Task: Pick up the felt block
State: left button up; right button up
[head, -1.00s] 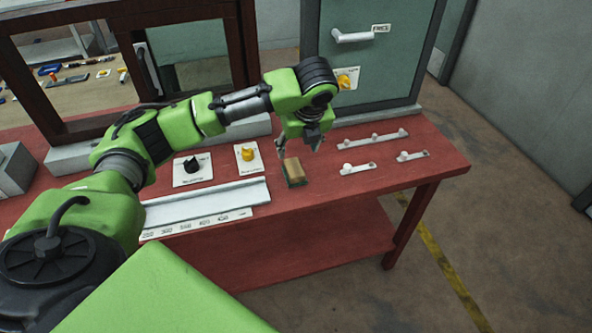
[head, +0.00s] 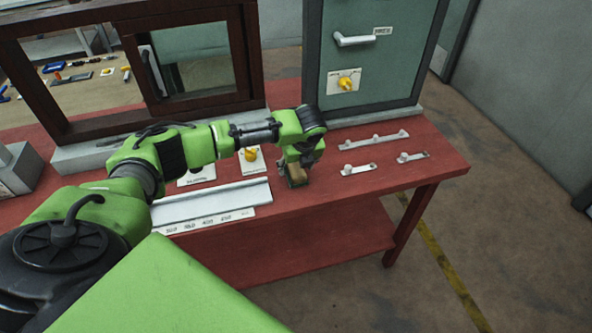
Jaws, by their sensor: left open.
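The felt block (head: 297,178) is a small tan and dark block lying on the red table (head: 340,205), right of the white rail. My left gripper (head: 297,168) points down at the block from above, with its fingers close around or just over the block's top. It is open. The gripper and wrist hide the block's upper part, so I cannot tell whether the fingers touch it. My right gripper is not in view.
A white rail (head: 210,206) with a number strip lies left of the block. White slider plates (head: 358,169) lie to its right. A yellow knob (head: 250,154) and a green cabinet (head: 375,65) stand behind. The table's front edge is close to the block.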

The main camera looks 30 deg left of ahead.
pick_arm(q)
jog(key=shift+w+a+f, duration=0.1)
jog(key=shift+f, duration=0.25)
jog(key=c, duration=1.3)
jog(key=shift+r, duration=0.1)
jog(key=shift+r, duration=0.55)
jog(key=s+d+r+b, duration=0.1)
jog(key=s+d+r, duration=0.1)
jog(key=s+r, duration=0.2)
jog(key=s+d+r+b, duration=0.1)
jog(key=s+d+r, duration=0.2)
jog(key=s+r, duration=0.1)
jog(key=s+d+r+b, duration=0.1)
jog(key=s+d+r, duration=0.1)
jog(key=s+r, duration=0.1)
jog(key=shift+s+d+r, duration=0.35)
jog(key=shift+s+r, duration=0.05)
